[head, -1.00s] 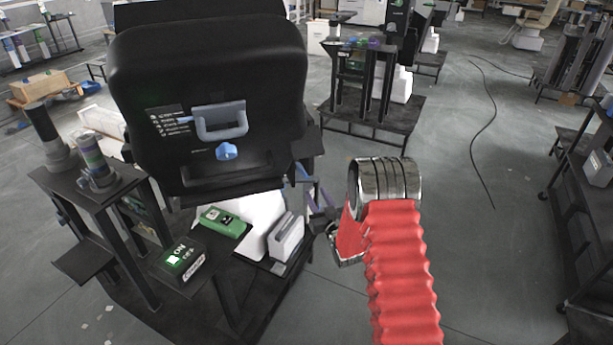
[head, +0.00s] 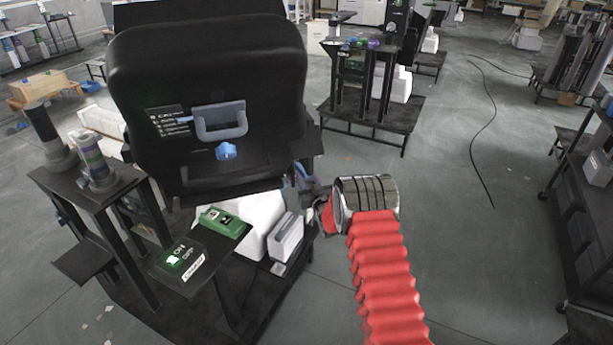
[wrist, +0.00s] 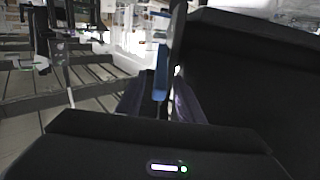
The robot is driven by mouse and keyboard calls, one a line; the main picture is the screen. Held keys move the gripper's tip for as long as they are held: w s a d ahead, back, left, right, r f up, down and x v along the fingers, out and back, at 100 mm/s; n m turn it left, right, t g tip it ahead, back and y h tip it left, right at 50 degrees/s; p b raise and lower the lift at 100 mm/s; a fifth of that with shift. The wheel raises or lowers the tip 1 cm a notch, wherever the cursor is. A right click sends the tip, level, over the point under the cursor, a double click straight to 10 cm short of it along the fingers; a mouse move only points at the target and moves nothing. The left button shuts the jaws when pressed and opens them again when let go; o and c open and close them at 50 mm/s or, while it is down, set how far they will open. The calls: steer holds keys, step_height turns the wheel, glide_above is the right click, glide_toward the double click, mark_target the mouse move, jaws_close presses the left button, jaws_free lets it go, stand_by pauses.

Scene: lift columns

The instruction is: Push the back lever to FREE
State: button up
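The chair-like unit has a black back panel (head: 270,80) with a grey handle (head: 220,122), a blue knob (head: 226,151) and a small printed label. The label is too small to read, and I cannot make out the word FREE. My gripper (head: 303,178) is at the right edge of this panel, partly hidden by my wrist. In the wrist view my gripper (wrist: 160,98) shows two dark fingers with a gap between them. A narrow blue bar (wrist: 160,75), possibly the back lever, stands in line with that gap. I cannot tell whether the fingers touch it.
Grey cylinders (head: 97,165) stand on the left table. Another dark stand (head: 370,115) is behind.

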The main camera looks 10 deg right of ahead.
steer(key=shift+w+a, duration=0.1)
steer(key=shift+w, duration=0.35)
steer(key=shift+c, duration=0.4)
jaws_close()
steer(key=shift+d, duration=0.2)
